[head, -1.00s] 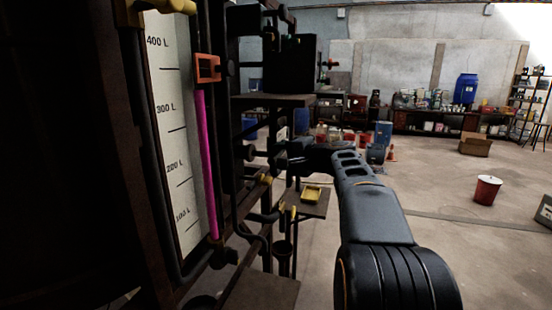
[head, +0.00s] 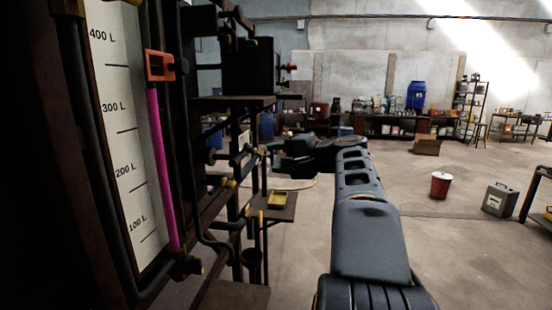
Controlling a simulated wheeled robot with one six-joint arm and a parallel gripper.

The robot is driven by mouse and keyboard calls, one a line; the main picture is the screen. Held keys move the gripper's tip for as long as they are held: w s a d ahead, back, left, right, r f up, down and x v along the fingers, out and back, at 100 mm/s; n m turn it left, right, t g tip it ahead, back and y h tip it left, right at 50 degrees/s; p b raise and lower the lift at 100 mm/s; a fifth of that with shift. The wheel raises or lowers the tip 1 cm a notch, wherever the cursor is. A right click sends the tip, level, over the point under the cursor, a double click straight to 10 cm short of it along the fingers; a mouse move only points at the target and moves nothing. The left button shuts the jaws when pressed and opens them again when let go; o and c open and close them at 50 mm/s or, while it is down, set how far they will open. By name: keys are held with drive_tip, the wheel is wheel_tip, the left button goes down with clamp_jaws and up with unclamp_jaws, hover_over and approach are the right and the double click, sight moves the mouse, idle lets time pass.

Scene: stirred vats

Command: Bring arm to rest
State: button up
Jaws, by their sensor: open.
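My arm reaches forward from the bottom of the head view, and its forearm (head: 368,235) runs up to a dark wrist. My gripper (head: 288,163) is at the far end of the arm, pointing left toward the pipework. It is open, with nothing visible between its jaws. The fingers are small and dark and hard to make out. It appears just right of the pipes; I cannot tell the exact gap.
A level gauge (head: 128,150) with a magenta column stands close on the left. A small shelf (head: 283,212) bears a yellow tray (head: 278,200). A red bucket (head: 439,185) and a grey can (head: 501,199) stand on the floor at right. The floor between is open.

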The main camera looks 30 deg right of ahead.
idle(0.4)
drive_tip(key=s+a+f+n+g+h, duration=0.1)
drive_tip(key=s+f+g+h, duration=0.15)
drive_tip(key=f, duration=0.65)
drive_tip(key=s+a+f+g+h, duration=0.1)
drive_tip(key=f+g, duration=0.3)
drive_tip(key=f, duration=0.4)
drive_tip(key=s+a+f+n+g+h, duration=0.1)
drive_tip(key=s+a+f+n+g, duration=0.1)
drive_tip(key=s+a+f+n, duration=0.3)
drive_tip(key=s+a+f+n+g+h, duration=0.2)
drive_tip(key=s+a+f+n, duration=0.4)
drive_tip(key=a, duration=0.6)
wheel_tip(320, 180, down, 2)
drive_tip(key=shift+s+a+f+n, duration=0.2)
drive_tip(key=shift+s+n, duration=0.1)
drive_tip(key=shift+s, duration=0.1)
drive_tip(key=shift+d, duration=0.15)
drive_tip(key=shift+c, duration=0.7)
